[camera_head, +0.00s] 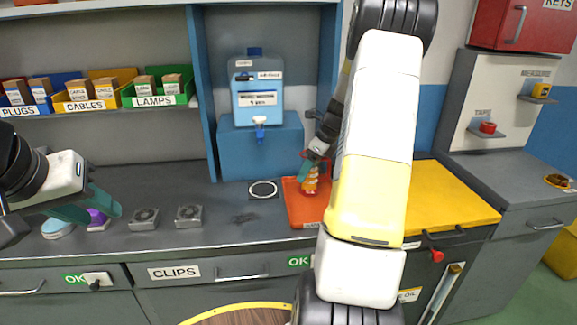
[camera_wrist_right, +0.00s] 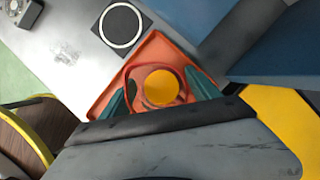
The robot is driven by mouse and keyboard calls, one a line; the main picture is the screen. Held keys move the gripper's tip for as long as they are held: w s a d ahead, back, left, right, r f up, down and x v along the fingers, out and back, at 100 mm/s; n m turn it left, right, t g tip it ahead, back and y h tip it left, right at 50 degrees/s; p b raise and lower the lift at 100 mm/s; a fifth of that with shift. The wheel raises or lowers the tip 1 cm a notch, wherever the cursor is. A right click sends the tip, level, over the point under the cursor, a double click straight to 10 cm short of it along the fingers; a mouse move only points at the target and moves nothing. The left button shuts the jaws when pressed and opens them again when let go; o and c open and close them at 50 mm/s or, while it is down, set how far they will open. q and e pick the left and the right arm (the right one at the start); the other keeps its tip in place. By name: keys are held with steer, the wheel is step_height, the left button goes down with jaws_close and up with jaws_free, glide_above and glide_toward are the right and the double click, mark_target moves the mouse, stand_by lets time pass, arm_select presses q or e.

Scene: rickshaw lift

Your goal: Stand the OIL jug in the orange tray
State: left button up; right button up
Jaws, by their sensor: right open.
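The orange tray (camera_head: 304,213) lies on the grey counter; its rim also shows in the right wrist view (camera_wrist_right: 155,45). The OIL jug (camera_head: 311,184), orange with a pale label too small to read, stands upright in the tray's back part. In the right wrist view its yellow cap (camera_wrist_right: 161,87) is seen from above. My right gripper (camera_head: 314,164) is at the jug's top, with its teal fingers (camera_wrist_right: 160,98) apart on either side of it.
A blue water container (camera_head: 257,98) stands on a blue block behind the tray. A white ring mark (camera_head: 263,190) lies left of the tray, a yellow surface (camera_head: 440,200) right. Small grey boxes (camera_head: 188,216) and a purple object (camera_head: 97,220) sit further left.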

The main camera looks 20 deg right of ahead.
steer(key=v, duration=1.1)
steer(key=s+a+r+n, duration=0.2)
steer(key=a+r+n, duration=0.2)
steer(key=a+n, duration=0.15)
steer(key=s+a+r+n+t, duration=0.1)
steer(key=s+a+r+n, duration=0.1)
steer(key=s+a+n, duration=0.7)
steer(key=s+a+r+n+t, duration=0.1)
steer(key=s+a+n, duration=0.8)
steer(key=s+n, duration=0.3)
steer(key=shift+s+a+r+n+t+h, duration=0.2)
steer(key=shift+r+n+t+h, duration=0.15)
steer(key=shift+n, duration=0.8)
